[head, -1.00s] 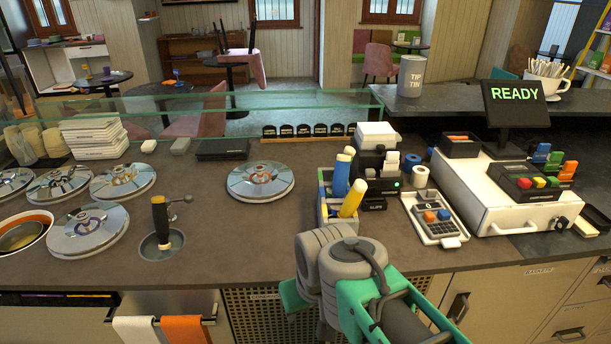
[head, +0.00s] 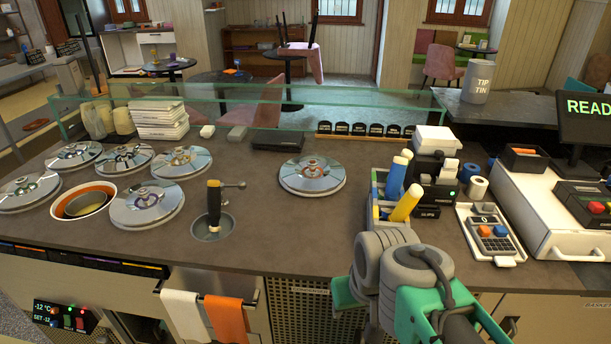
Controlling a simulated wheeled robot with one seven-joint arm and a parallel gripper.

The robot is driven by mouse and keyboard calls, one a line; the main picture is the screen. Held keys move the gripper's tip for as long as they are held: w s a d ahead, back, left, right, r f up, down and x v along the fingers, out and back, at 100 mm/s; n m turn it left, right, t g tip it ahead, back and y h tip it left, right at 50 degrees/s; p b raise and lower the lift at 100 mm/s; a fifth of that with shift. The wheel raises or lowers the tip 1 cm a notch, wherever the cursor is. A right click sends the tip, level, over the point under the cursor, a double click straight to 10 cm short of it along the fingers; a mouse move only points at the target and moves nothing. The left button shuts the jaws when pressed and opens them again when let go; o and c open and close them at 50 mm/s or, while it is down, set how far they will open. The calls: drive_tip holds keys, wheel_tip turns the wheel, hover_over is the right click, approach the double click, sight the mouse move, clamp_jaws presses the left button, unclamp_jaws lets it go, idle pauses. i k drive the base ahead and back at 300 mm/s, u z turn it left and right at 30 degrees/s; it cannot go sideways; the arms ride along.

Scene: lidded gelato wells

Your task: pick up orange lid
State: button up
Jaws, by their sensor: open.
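Several silver round lids with knobs lie on the dark counter, each with a coloured ring round its knob. The lid with an orange-looking ring (head: 181,161) is at the right end of the back row on the left. Another lid (head: 313,176), with a reddish ring, stands alone near the middle; the ring colours are small and hard to tell apart. A lid with a purple ring (head: 147,203) lies in front. My grey and green arm links show at the lower right, well away from the lids. My gripper's fingers are not visible.
A black-handled tool stands in a round well (head: 212,228). A low glass screen (head: 280,108) runs behind. A caddy with bottles (head: 385,218) and a card reader (head: 491,237) stand right. The counter's middle front is clear.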

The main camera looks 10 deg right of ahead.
sight(307, 174)
drive_tip(key=u, duration=1.4)
drive_tip(key=k, duration=1.3)
drive_tip(key=u, duration=0.75)
drive_tip(key=i, duration=1.6)
drive_tip(key=z, duration=0.7)
drive_tip(key=i, duration=0.55)
drive_tip(key=z, duration=2.05)
